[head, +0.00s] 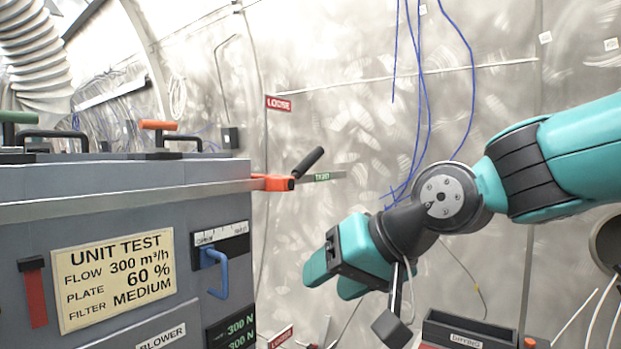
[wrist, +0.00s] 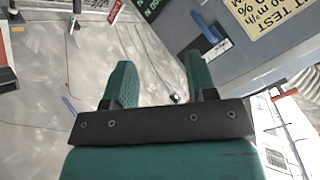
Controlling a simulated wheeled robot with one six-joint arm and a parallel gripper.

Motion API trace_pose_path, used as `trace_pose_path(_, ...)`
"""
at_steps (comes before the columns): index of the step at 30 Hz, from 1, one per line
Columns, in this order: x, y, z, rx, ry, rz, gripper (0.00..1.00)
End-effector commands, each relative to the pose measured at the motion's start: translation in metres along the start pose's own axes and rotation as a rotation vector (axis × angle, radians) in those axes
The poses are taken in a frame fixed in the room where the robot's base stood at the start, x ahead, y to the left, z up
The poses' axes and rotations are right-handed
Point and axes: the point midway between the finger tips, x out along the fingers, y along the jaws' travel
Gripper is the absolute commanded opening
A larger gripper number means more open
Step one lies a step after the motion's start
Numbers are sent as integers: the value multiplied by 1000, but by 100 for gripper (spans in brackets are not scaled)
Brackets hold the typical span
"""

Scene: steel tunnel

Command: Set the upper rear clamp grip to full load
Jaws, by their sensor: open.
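The upper rear clamp (head: 278,182) is orange and sits at the rear end of a metal strip around the grey unit. Its black grip (head: 308,162) tilts up to the right, between a red LOOSE label (head: 278,103) above and a green label (head: 325,177) to the right, probably TIGHT. My gripper (head: 332,280) is open and empty, below and right of the clamp grip, apart from it. Its two green fingers also show in the wrist view (wrist: 160,70). I cannot make out the clamp grip in the wrist view.
A lower red LOOSE label (head: 280,337) shows at the bottom. A dark DRYING box (head: 465,332) stands lower right. Blue cables (head: 425,90) hang behind.

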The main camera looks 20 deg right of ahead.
Motion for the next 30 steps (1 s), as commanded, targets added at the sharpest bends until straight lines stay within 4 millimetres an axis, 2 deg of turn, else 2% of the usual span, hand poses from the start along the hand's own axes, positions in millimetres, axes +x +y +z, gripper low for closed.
trace_pose_path(1, 1, 12, -39, 111, 173, -26, 52)
trace_pose_path(3, -17, 18, -92, 242, 382, -90, 52)
trace_pose_path(6, -47, 24, -144, 368, 598, -188, 52)
trace_pose_path(7, -54, 25, -154, 392, 641, -213, 52)
trace_pose_path(10, -71, 25, -175, 438, 724, -269, 52)
trace_pose_path(14, -68, 22, -187, 447, 736, -283, 52)
trace_pose_path(30, 16, 10, -268, 446, 731, -279, 52)
